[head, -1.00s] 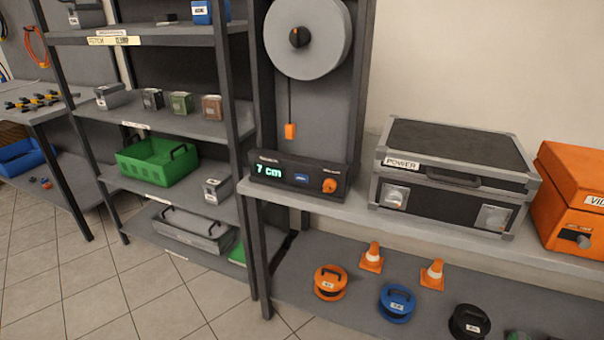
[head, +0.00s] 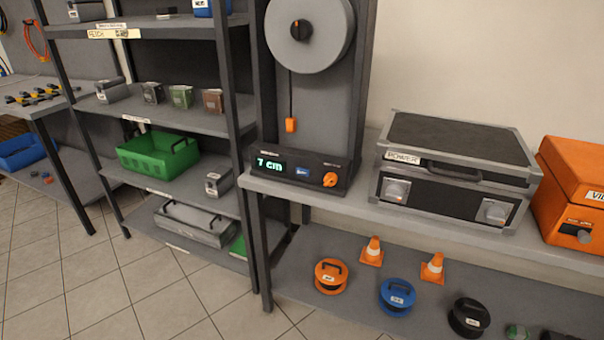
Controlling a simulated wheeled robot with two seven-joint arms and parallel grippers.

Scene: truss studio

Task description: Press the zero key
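An orange knob (head: 330,179) sits to the right of the key. Behind and above the device, a large grey reel (head: 308,45) hangs on a dark upright panel, and a cord runs down to an orange tab (head: 291,125). Neither of my grippers is in view.
A black case marked POWER (head: 455,150) and an orange case (head: 575,200) stand to the right. The shelf (head: 365,207) has a bare strip in front of the device. Cable reels and orange cones (head: 372,252) sit below. A rack with a green crate (head: 158,155) stands left.

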